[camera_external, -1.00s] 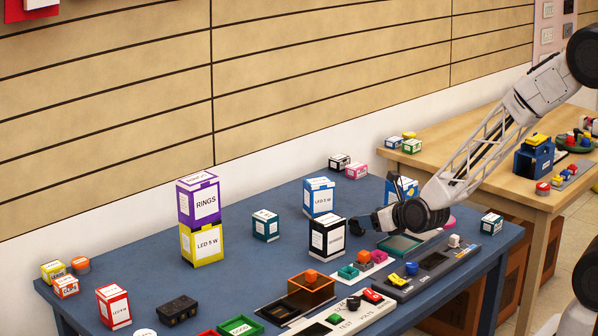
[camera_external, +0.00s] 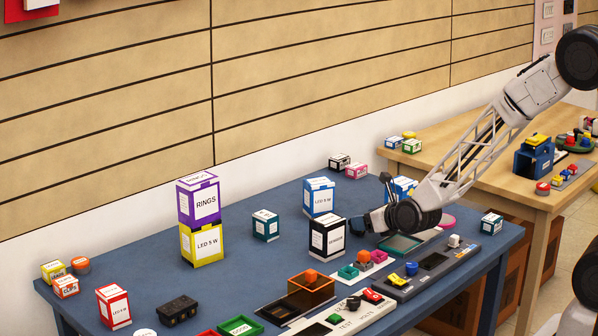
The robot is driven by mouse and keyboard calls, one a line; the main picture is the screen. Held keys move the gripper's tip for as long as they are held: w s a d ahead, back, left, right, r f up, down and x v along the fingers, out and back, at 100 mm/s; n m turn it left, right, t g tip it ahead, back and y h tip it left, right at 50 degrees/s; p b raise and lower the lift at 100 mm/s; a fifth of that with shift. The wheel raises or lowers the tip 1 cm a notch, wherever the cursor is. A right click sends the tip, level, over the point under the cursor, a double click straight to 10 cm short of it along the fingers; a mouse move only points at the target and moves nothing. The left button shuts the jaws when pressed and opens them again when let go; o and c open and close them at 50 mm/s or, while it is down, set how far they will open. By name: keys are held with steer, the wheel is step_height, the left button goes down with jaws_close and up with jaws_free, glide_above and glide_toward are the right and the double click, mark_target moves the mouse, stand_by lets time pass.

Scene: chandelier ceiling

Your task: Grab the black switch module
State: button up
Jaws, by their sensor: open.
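A small black part (camera_external: 354,302), possibly the black switch module, sits on the light test panel at the front of the blue table. A larger black block (camera_external: 178,309) with bumps on top lies at the front left of the table; I cannot tell for sure which one is the switch module. My gripper (camera_external: 373,203) is open and empty above the table's right half. One dark finger points up and the other points left, close to the black-and-white box. It is behind and above the test panel, apart from both black parts.
A black-and-white box (camera_external: 327,238) stands just left of my gripper. An orange bin (camera_external: 312,287), a grey panel (camera_external: 432,268) and small coloured parts crowd the front. Stacked purple (camera_external: 198,199) and yellow boxes stand left. The table's left middle is mostly clear.

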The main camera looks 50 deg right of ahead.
steer(key=shift+w, duration=0.1)
steer(key=shift+x, duration=2.5)
steer(key=shift+c, duration=0.4)
steer(key=c, duration=0.9)
steer(key=shift+r, duration=0.1)
steer(key=shift+r, duration=0.85)
steer(key=shift+s+r, duration=0.2)
steer(key=shift+r, duration=0.7)
steer(key=s, duration=1)
steer(key=s+d+r, duration=0.1)
steer(key=s, duration=0.4)
steer(key=shift+s+r, duration=0.15)
steer(key=shift+s, duration=0.15)
